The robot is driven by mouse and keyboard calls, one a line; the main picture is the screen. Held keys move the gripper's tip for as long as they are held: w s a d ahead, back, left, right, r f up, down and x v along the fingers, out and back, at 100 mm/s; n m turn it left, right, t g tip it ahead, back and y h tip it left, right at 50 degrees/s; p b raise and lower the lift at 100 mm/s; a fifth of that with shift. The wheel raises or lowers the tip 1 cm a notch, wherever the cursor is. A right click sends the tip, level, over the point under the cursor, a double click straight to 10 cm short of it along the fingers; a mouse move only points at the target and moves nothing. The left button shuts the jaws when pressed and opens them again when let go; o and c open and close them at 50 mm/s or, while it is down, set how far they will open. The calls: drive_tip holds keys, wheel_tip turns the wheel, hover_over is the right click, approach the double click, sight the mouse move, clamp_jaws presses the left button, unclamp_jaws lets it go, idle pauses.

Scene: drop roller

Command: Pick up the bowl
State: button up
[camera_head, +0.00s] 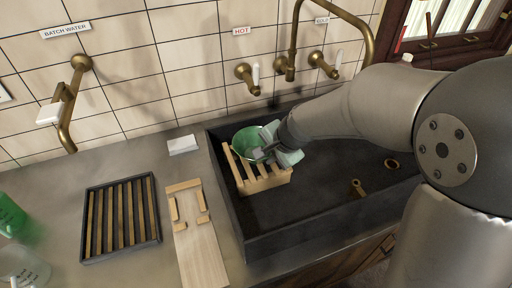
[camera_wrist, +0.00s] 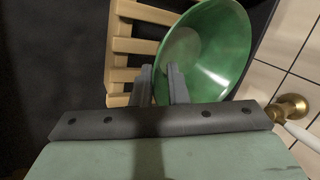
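The green bowl (camera_head: 243,141) sits tilted on a slatted wooden rack (camera_head: 262,184) in the dark sink. It fills the upper middle of the wrist view (camera_wrist: 222,48), its inside facing the camera. My gripper (camera_head: 261,153) is at the bowl's near right side in the head view. In the wrist view my gripper (camera_wrist: 161,72) has a gap between its two fingers. The bowl's rim runs into that gap, one finger outside and one over the inside. Whether either finger touches the bowl cannot be told. My gripper and arm hide part of the bowl in the head view.
The dark sink (camera_head: 310,210) has walls around the rack. Brass taps (camera_head: 245,75) and a curved spout (camera_head: 297,35) stand behind it. On the counter left are a wooden board (camera_head: 200,255), a slatted tray (camera_head: 122,215) and a green bottle (camera_head: 10,215).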

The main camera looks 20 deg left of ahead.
drive_tip(key=shift+w+a+f, duration=0.1)
drive_tip(key=shift+a+f, duration=0.05)
drive_tip(key=shift+f, duration=0.2)
drive_tip(key=shift+c, duration=0.3)
clamp_jaws()
